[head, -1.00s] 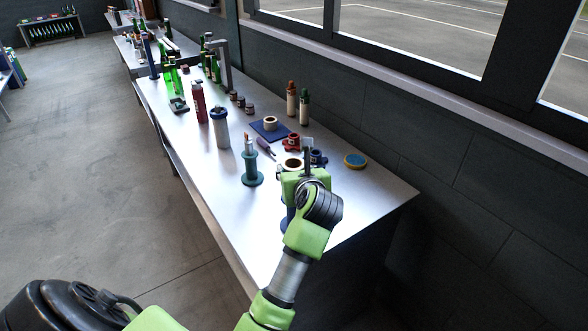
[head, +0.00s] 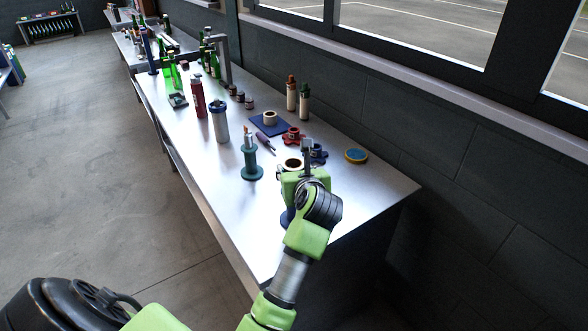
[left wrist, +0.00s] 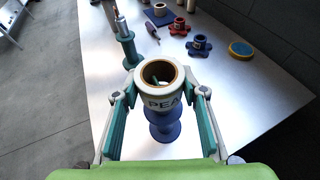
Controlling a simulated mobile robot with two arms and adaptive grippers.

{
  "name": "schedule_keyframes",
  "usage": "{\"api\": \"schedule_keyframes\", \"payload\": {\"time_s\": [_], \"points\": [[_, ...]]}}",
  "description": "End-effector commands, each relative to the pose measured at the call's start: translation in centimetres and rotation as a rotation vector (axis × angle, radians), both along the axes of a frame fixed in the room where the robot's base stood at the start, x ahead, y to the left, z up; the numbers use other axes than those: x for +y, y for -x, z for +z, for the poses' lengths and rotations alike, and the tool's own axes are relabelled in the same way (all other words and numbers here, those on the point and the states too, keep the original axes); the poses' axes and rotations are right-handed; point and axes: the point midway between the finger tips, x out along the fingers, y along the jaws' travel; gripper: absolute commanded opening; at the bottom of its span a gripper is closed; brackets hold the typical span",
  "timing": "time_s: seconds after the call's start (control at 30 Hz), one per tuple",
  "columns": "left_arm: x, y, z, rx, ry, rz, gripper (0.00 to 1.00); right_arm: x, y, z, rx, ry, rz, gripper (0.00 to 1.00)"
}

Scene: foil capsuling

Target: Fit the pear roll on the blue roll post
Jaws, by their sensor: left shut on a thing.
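The pear roll, white with a tan core and the letters "PEA" showing, is in the left wrist view (left wrist: 160,88) and partly in the head view (head: 292,163). My left gripper (left wrist: 160,96) is shut on it, one finger on each side. The blue roll post (left wrist: 163,127) stands upright on the bench directly below the roll; its foot shows in the head view (head: 286,218) behind my wrist. A small pale and greenish thing shows inside the roll's hole. I cannot tell whether the roll is around the post's top or just above it. My right gripper is not in view.
A teal post (head: 251,165) stands left of the roll. A red holder (head: 292,135), a dark blue holder (head: 318,153), a yellow-and-blue disc (head: 356,156) and a blue mat (head: 264,127) with a roll lie farther back. The bench's (head: 235,225) near left part is clear.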

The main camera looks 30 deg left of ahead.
Motion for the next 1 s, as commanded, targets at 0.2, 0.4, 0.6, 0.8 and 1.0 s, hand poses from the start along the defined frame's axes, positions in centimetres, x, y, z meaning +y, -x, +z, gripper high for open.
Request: {"api": "schedule_keyframes", "payload": {"time_s": [0.2, 0.4, 0.6, 0.8, 1.0], "points": [[0.0, 0.0, -0.7, 0.000, 0.000, 0.000, 0.18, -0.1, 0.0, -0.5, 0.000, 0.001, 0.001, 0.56], [0.0, 0.0, -1.2, 0.001, 0.001, 0.000, 0.18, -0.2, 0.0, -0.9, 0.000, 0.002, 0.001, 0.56], [0.0, 0.0, -1.7, 0.000, 0.001, 0.001, 0.18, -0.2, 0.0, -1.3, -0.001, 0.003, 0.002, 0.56], [0.0, 0.0, -2.2, 0.000, 0.000, 0.001, 0.18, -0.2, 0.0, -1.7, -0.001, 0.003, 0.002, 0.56], [0.0, 0.0, -2.7, 0.000, 0.000, 0.001, 0.18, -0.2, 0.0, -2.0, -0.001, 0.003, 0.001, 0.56]]}}
